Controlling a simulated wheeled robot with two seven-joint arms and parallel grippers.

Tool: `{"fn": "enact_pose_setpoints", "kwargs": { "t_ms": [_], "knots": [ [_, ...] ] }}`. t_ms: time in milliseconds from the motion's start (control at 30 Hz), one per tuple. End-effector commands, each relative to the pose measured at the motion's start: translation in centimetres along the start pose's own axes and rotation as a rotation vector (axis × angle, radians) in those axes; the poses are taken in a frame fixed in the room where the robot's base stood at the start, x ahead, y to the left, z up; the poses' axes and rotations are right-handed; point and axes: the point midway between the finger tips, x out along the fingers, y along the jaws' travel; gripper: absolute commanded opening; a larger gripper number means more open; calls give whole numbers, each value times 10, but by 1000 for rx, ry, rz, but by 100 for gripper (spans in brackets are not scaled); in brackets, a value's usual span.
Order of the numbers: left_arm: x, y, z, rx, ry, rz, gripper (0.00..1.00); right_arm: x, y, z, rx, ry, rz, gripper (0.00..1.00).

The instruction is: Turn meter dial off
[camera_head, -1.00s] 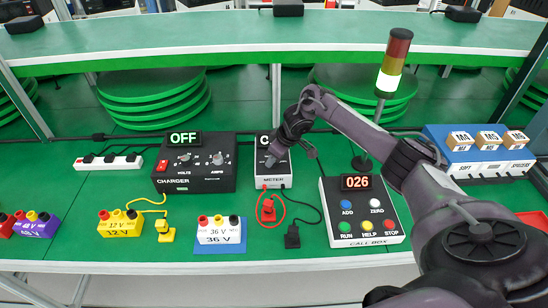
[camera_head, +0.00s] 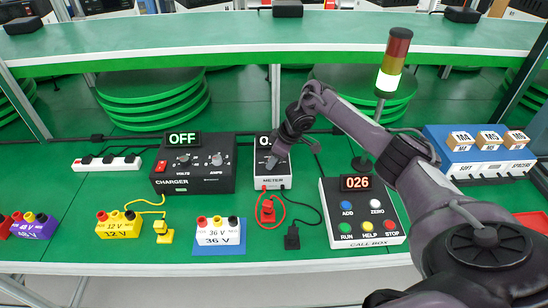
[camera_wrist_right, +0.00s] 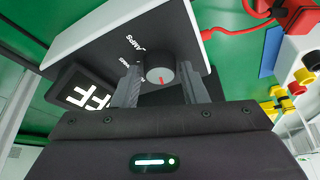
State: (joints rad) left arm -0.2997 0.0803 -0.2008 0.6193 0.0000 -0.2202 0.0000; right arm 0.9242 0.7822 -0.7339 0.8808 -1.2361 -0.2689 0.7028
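The meter (camera_head: 272,182) is a small white box with a black top, in the middle of the table in the head view. Its dial (camera_wrist_right: 160,75), a grey knob with a red mark, shows in the right wrist view. My right gripper (camera_head: 270,164) is over the meter; its fingers (camera_wrist_right: 160,88) stand on both sides of the dial with a small gap visible. The meter's display (camera_wrist_right: 88,95) shows "FF" in the wrist view, its start cut off; in the head view my gripper hides most of it. My left gripper is not in view.
The black charger (camera_head: 195,170), reading OFF, stands left of the meter. The call box (camera_head: 362,222), reading 026, is on the right. Red and black probes (camera_head: 267,212) lie in front. Coloured battery blocks (camera_head: 218,232) line the front edge. A signal tower (camera_head: 395,62) stands behind.

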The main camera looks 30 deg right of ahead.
Motion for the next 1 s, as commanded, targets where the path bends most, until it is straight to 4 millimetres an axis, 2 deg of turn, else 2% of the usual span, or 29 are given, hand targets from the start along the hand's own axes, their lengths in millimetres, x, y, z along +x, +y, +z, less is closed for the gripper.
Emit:
{"fn": "enact_pose_setpoints", "kwargs": {
  "t_ms": [33,100,433,800,1000],
  "knots": [
    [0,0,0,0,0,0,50,0,0,0,1,0,0,46],
    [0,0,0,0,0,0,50,0,0,0,1,0,0,53],
    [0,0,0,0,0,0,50,-5,1,0,1,2,1,53],
    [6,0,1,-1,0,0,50,-63,1,0,0,2,2,53],
    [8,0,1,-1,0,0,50,-78,0,0,1,1,1,53]
  ]
}}
